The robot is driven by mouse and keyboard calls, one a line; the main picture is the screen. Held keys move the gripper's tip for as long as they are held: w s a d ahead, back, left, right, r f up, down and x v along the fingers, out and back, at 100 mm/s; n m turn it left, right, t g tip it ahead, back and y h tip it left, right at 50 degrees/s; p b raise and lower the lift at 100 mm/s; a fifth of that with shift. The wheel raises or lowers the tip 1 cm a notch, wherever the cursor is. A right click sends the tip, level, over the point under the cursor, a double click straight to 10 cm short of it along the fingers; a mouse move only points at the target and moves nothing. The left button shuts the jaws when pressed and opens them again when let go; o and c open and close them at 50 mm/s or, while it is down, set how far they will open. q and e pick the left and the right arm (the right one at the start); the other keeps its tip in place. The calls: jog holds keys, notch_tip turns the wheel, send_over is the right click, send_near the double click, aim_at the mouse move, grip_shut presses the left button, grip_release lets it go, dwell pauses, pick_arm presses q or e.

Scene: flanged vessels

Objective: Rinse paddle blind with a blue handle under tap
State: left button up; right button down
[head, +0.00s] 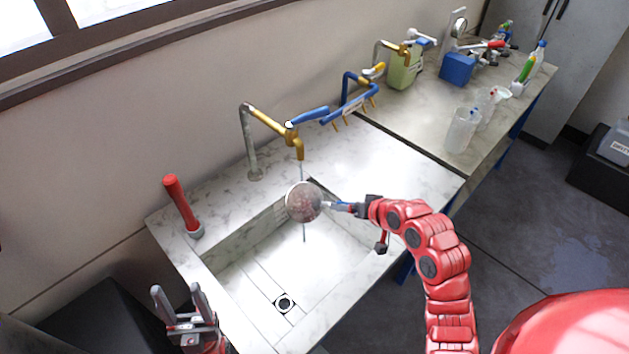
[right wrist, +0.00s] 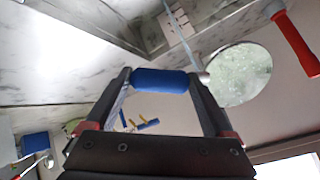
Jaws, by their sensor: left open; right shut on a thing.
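The paddle blind (head: 304,202) is a round grey-brown disc with a blue handle (right wrist: 160,80). My right gripper (head: 347,207) is shut on that handle and holds the disc over the sink (head: 325,255), below the tap (head: 270,122). The brass tap has a blue lever (head: 308,117). A thin water stream (head: 301,170) runs from its spout to the disc and shows again below it. In the right wrist view the disc (right wrist: 240,75) looks pale and speckled. My left gripper (head: 187,308) is open and empty near the sink's front left corner.
A red-handled tool (head: 181,205) stands on the counter left of the sink. A blue rack (head: 350,105) is behind the sink to the right. A green container (head: 404,70), blue box (head: 457,69) and clear beakers (head: 462,130) stand on the bench farther right.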

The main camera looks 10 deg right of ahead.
jog(key=shift+r, duration=0.15)
dwell(0.4)
jog(key=s+r+p, duration=0.4)
jog(key=s, duration=0.1)
jog(key=shift+a+p, duration=0.3)
jog(key=shift+a, duration=0.15)
jog(key=shift+f, duration=0.1)
